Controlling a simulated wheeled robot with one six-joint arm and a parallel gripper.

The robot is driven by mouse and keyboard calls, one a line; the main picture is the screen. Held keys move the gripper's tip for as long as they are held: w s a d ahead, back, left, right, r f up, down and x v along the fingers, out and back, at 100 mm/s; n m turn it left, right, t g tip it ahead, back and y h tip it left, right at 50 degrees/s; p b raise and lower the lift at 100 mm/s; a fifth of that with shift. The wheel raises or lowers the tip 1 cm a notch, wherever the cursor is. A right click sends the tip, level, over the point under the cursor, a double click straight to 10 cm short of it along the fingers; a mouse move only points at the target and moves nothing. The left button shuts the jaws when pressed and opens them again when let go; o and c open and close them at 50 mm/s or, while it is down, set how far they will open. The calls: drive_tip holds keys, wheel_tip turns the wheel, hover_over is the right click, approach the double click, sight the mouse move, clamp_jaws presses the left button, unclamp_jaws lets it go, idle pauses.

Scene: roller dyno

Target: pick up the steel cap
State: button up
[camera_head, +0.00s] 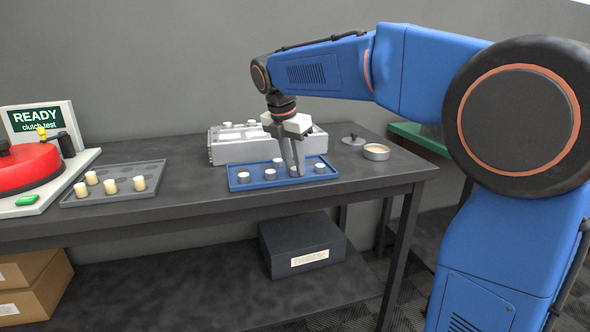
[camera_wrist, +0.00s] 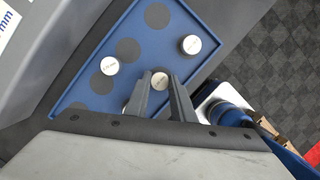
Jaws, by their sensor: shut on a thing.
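Small steel caps with pale tops sit in a blue tray (camera_head: 258,186) on the dark bench. My gripper (camera_head: 297,172) points down over the tray, its fingers low among the caps. In the wrist view, one steel cap (camera_wrist: 159,80) lies between the fingertips, and the fingers are shut on it. In the head view the fingers hide most of that cap. Other caps stand in the tray: one at the left (camera_head: 243,177), one beside it (camera_head: 269,173), one behind (camera_head: 278,162) and one to the right (camera_head: 320,168). Whether the held cap is clear of the tray I cannot tell.
A grey case (camera_head: 228,152) stands behind the blue tray. A round tin (camera_head: 376,152) and a knobbed lid (camera_head: 353,140) are to its right. A grey tray (camera_head: 105,198) with several cream cylinders and a red device (camera_head: 25,168) are to the left.

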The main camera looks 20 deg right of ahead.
sight(294, 169)
wheel_tip(294, 169, up, 10)
drive_tip(key=o, duration=0.5)
drive_tip(key=c, duration=0.4)
